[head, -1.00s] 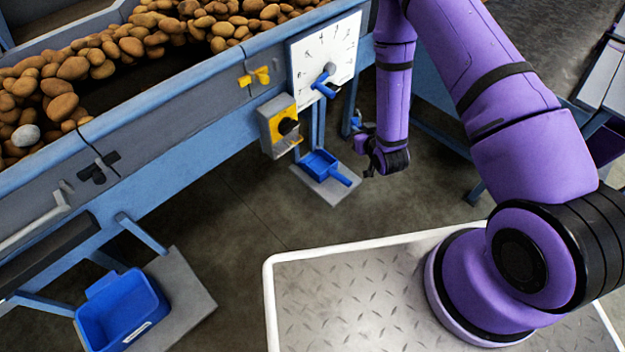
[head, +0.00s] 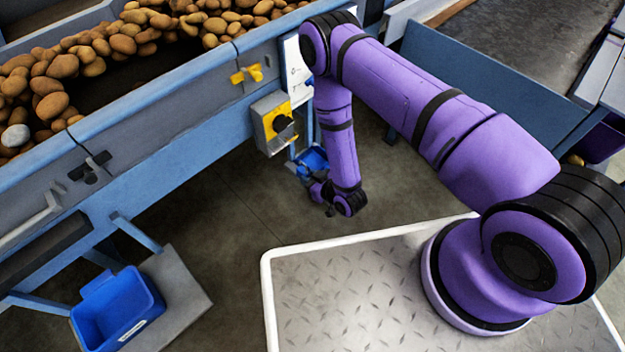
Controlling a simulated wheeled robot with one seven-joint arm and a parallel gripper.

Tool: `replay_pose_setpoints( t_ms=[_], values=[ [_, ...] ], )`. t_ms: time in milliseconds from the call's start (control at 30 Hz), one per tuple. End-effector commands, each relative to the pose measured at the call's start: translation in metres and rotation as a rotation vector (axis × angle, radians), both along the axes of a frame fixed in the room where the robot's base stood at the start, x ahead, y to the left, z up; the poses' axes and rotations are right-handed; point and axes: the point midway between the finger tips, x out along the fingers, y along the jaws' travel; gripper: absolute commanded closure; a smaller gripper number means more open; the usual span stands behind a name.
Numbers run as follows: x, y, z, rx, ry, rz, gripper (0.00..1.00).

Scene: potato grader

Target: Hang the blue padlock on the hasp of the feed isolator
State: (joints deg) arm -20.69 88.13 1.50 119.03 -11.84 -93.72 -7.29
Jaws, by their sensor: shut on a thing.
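The feed isolator (head: 273,123) is a grey box with a yellow face and a black knob, on the side of the blue machine frame. Its hasp is too small to make out clearly.
My arm partly covers a white dial plate (head: 297,75). A blue bin (head: 118,308) stands lower left. Floor left of my gripper is clear.

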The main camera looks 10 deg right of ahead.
Motion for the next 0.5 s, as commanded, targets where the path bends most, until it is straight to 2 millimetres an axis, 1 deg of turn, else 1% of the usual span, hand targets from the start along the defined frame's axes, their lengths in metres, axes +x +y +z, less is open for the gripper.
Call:
replay_pose_setpoints(
  t_ms=[500],
  values=[
    [0.03,0.02,0.001,0.0,-0.001,0.0,0.96]
  ],
)
